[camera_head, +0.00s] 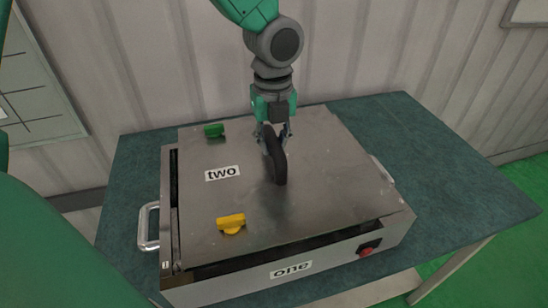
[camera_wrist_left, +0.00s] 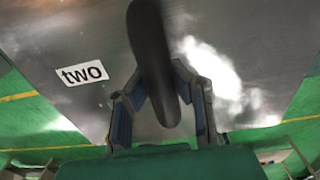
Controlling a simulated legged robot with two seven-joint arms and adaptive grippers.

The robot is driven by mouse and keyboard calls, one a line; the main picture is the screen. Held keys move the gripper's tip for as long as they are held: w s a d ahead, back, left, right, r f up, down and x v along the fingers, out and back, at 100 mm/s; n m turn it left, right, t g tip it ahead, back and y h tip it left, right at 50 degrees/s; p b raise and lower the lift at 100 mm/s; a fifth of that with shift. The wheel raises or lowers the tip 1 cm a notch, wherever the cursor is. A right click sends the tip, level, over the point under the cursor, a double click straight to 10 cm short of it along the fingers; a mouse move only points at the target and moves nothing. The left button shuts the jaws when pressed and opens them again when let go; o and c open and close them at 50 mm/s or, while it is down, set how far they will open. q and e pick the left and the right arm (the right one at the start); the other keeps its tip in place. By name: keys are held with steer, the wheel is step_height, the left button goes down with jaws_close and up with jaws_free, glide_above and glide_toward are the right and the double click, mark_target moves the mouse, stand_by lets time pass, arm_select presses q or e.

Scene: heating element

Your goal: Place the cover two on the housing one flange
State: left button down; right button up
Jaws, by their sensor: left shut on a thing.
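The cover two (camera_head: 235,199) is a flat grey metal plate with a "two" label, a green knob (camera_head: 214,130), a yellow knob (camera_head: 231,223) and a black upright handle (camera_head: 275,160). My left gripper (camera_head: 273,135) is shut on the black handle from above. The handle also shows between the fingers in the left wrist view (camera_wrist_left: 152,60). The cover lies over the housing one (camera_head: 238,284), a grey box labelled "one", slightly askew, with dark gaps along its left and front edges. Whether the cover touches the flange cannot be told. My right gripper is not seen.
The housing stands on a dark green table (camera_head: 455,165) with free room at the right. Metal side handles (camera_head: 148,227) stick out from the housing. A red button (camera_head: 366,251) and a black switch are on its front. A corrugated wall stands behind.

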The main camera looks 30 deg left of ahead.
mark_target(273, 163)
arm_select(q)
steer(key=shift+a+f, duration=0.1)
steer(key=shift+f, duration=1.95)
steer(key=shift+w, duration=0.1)
steer(key=c, duration=1.5)
jaws_free()
step_height(273, 163, up, 12)
steer(key=shift+r, duration=0.1)
